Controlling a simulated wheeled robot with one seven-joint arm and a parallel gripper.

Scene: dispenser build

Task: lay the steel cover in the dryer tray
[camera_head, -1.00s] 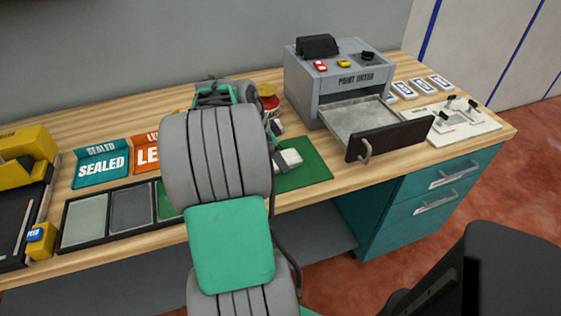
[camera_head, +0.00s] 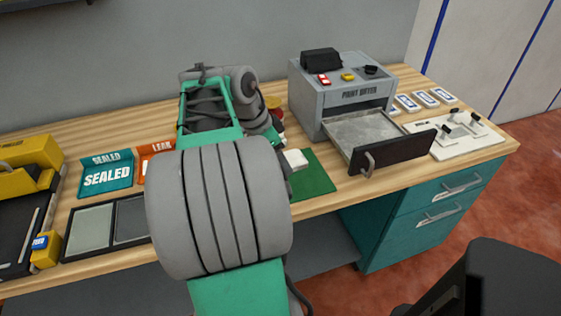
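The paint dryer (camera_head: 345,95) stands at the back right of the bench. Its tray (camera_head: 362,131) is pulled out toward the front, with a dark front panel (camera_head: 392,151) and a handle. The tray's grey floor looks bare. My arm covers the middle of the bench and its far end reaches over the area left of the dryer. My gripper's fingers are mostly hidden behind the arm, and I cannot make out whether they hold anything. I cannot identify the steel cover with certainty.
A green mat (camera_head: 317,180) with a small white block (camera_head: 296,160) lies left of the tray. A black rack (camera_head: 73,246) with grey panels is at the front left. SEALED (camera_head: 107,177) and LEAK (camera_head: 154,150) bins stand behind it. A white fixture board (camera_head: 462,138) is at the right.

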